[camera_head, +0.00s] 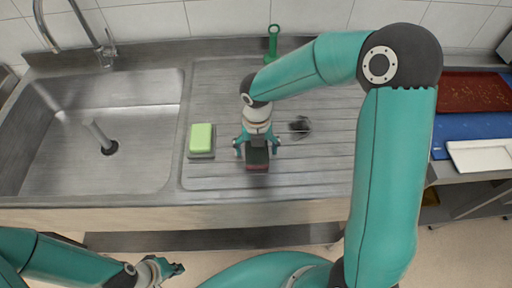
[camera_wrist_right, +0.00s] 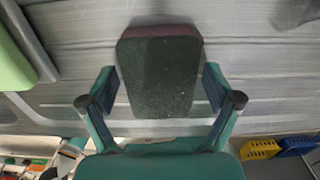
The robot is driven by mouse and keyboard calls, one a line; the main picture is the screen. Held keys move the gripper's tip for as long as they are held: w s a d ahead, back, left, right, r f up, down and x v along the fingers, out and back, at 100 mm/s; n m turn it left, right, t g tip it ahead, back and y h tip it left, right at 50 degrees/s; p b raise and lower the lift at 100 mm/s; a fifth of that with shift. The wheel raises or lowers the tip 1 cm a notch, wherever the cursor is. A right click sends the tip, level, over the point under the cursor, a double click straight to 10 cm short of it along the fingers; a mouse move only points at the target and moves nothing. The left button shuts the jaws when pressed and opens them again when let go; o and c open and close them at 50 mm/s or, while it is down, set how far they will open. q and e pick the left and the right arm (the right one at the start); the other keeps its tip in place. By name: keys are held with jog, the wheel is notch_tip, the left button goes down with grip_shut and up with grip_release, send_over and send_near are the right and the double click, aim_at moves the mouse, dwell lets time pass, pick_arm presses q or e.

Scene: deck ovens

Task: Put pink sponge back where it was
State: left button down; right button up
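The pink sponge (camera_head: 257,160) has a dark green top and a pink lower layer. It lies on the ribbed steel drainboard (camera_head: 325,175), right of the green sponge. In the right wrist view the pink sponge (camera_wrist_right: 160,75) is between the fingers of my right gripper (camera_wrist_right: 160,92). In the head view my right gripper (camera_head: 257,147) is open above and around it, with small gaps at both sides. My left gripper (camera_head: 172,270) is low, in front of the counter, away from the sponges; its opening is unclear.
A green sponge (camera_head: 201,137) sits on a grey holder (camera_head: 201,156) beside the sink basin (camera_head: 60,150). A small dark object (camera_head: 300,126) lies right of my gripper. A green upright item (camera_head: 272,42) stands at the back. Red (camera_head: 475,92) and blue (camera_head: 470,126) boards lie right.

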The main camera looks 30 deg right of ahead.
notch_tip(320, 180, up, 12)
jog(key=shift+r, duration=0.15)
dwell(0.7)
dwell(0.4)
